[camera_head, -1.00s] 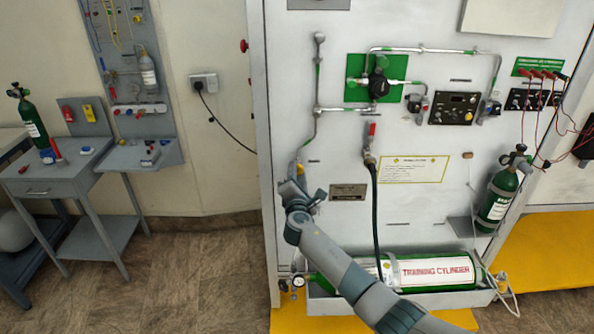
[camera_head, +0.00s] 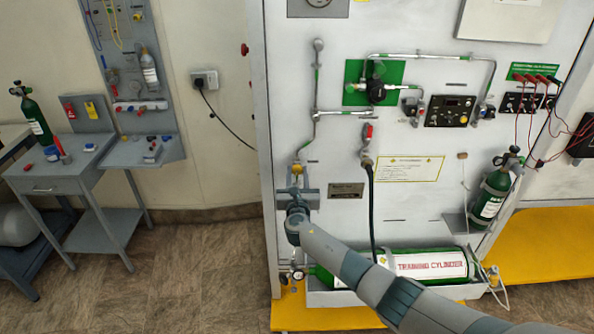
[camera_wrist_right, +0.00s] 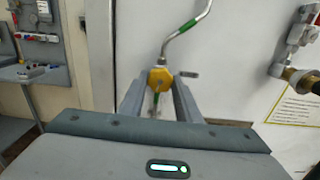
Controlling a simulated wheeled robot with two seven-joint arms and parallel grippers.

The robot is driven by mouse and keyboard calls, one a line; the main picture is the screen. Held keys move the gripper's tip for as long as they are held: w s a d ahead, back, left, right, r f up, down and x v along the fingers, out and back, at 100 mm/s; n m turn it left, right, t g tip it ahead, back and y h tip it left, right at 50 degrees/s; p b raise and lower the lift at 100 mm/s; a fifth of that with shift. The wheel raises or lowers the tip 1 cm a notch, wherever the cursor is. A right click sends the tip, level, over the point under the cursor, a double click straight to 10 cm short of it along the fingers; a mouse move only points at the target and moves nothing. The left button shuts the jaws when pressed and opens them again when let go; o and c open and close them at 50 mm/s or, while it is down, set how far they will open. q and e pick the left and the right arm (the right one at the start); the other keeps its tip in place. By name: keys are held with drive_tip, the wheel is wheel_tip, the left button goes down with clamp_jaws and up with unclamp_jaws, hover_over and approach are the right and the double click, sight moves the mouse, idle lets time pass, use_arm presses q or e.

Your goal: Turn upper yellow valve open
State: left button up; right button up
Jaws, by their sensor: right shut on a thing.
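The upper yellow valve (camera_head: 296,169) sits on the lower end of a thin metal pipe at the left of the white panel. My right gripper (camera_head: 297,179) comes up to it from below, and its fingers are at the valve. In the right wrist view the yellow valve body (camera_wrist_right: 160,78) lies between the two fingers of my right gripper (camera_wrist_right: 160,90), which is shut on it. The gripper partly hides the valve in the head view, and its handle cannot be made out clearly. My left gripper is not in view.
The green-and-white training cylinder (camera_head: 430,265) lies in a tray below. A red-handled valve with a black hose (camera_head: 371,205) is right of my gripper. A pressure gauge (camera_head: 298,276) is low on the left. Open floor lies left of the panel.

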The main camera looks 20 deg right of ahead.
drive_tip(key=shift+f+n+p, duration=0.1)
drive_tip(key=shift+n+p, duration=0.6)
drive_tip(key=shift+n, duration=0.8)
drive_tip(key=o, duration=1.1)
drive_tip(key=shift+c, duration=0.2)
drive_tip(key=shift+s, duration=0.15)
drive_tip(key=shift+s+a, duration=0.15)
drive_tip(key=shift+s, duration=0.3)
drive_tip(key=b+v, duration=0.2)
drive_tip(key=v, duration=1.4)
